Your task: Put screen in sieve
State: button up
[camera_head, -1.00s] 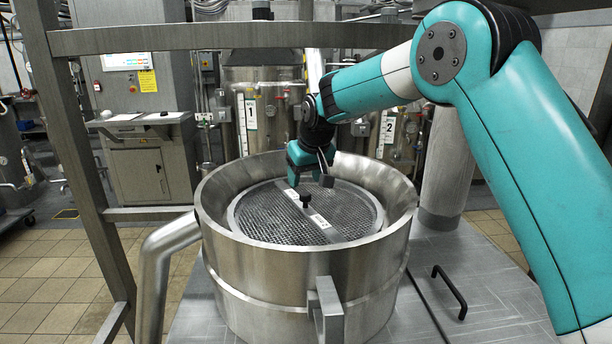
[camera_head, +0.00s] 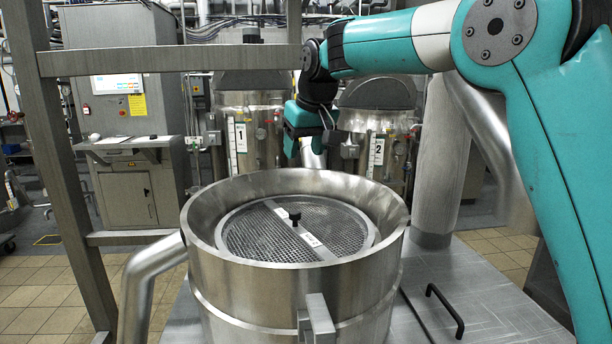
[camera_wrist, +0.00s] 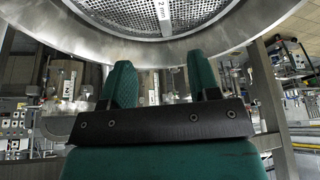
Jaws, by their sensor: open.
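The round mesh screen (camera_head: 262,236) lies inside the steel sieve (camera_head: 290,285), within its rim. A flat bar with a white label crosses the screen, and a black knob (camera_head: 295,217) stands up at its middle. In the wrist view the screen (camera_wrist: 130,14) shows at the top, inside the sieve's rim (camera_wrist: 110,48). My gripper (camera_head: 306,160) is above and behind the sieve's far rim, clear of the knob. Its two green fingers (camera_wrist: 163,85) stand apart with nothing between them. Whether the screen is fully seated all round cannot be told.
A grey metal frame (camera_head: 75,190) stands at the left. A steel pipe (camera_head: 140,285) leaves the sieve's left side. A black handle (camera_head: 447,308) is on the platform at right. Tanks labelled 1 (camera_head: 238,135) and 2 (camera_head: 377,155) stand behind.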

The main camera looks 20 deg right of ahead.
jog(key=shift+s+r, duration=0.15)
jog(key=s+a+f+n+g+y, duration=0.1)
jog(key=s+f, duration=0.3)
jog(key=s, duration=0.8)
jog(key=s+a+f+n+g+y, duration=0.1)
jog(key=s+f, duration=0.3)
jog(key=s, duration=0.9)
jog(key=s+a+f+n+g+y, duration=0.1)
jog(key=s+a+f+n+g, duration=0.1)
jog(key=s, duration=1)
notch_tip(320, 180, down, 2)
jog(key=shift+s+a+f+n, duration=0.1)
jog(key=shift+s+a+n, duration=0.1)
jog(key=shift+a+n, duration=0.35)
jog(key=shift+a, duration=0.1)
